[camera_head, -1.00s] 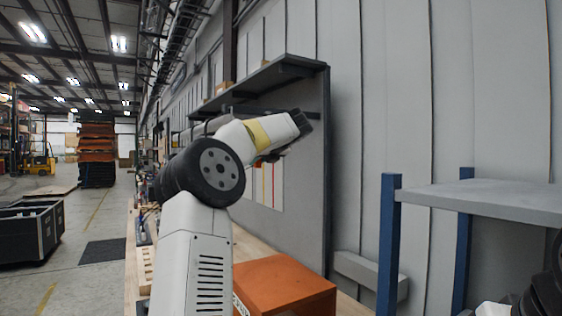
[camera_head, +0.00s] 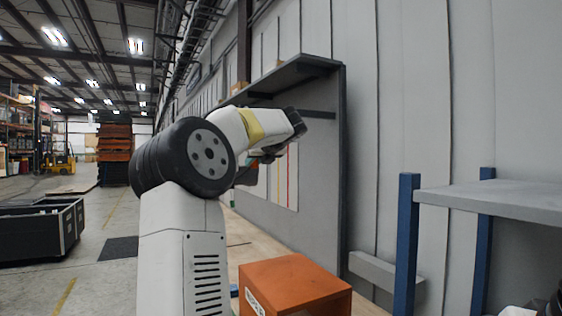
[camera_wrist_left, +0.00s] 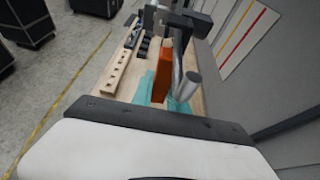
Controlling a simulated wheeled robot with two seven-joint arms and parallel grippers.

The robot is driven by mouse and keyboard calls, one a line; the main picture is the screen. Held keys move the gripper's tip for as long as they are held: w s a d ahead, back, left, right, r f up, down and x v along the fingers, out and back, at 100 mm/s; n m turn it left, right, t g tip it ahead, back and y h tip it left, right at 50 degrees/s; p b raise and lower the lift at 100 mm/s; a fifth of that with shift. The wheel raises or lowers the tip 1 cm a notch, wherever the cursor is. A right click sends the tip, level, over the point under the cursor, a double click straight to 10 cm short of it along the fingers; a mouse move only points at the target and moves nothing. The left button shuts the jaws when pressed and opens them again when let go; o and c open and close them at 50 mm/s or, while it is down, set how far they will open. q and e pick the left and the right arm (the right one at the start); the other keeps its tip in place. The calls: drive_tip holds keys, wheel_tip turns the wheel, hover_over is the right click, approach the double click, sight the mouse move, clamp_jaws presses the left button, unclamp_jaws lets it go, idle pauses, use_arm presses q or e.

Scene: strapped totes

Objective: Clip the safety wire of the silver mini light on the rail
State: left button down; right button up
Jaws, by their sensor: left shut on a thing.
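My left gripper (camera_head: 266,157) is mostly hidden behind my own forearm in the head view. In the left wrist view its dark jaws (camera_wrist_left: 180,22) are at the top, shut and close to a silver tube. This silver tube (camera_wrist_left: 186,84), which looks like the silver mini light, reaches down from the jaws towards the camera. Its contact with the jaws is too small to make out. The safety wire, its clip and the rail cannot be made out. My right gripper is out of view.
A wooden bench (camera_head: 250,243) runs along the grey wall, with an orange box (camera_head: 294,287) on it. A dark shelf (camera_head: 290,74) overhangs the panel. A blue-posted grey rack (camera_head: 490,200) stands at right. Black cases (camera_head: 40,230) stand on the floor at left.

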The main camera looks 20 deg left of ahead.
use_arm(q)
drive_tip(key=shift+f, duration=0.15)
drive_tip(key=c, duration=1.2)
unclamp_jaws()
drive_tip(key=shift+d, duration=0.15)
drive_tip(key=v, duration=0.7)
drive_tip(key=shift+s+d, duration=0.2)
drive_tip(key=shift+s, duration=0.1)
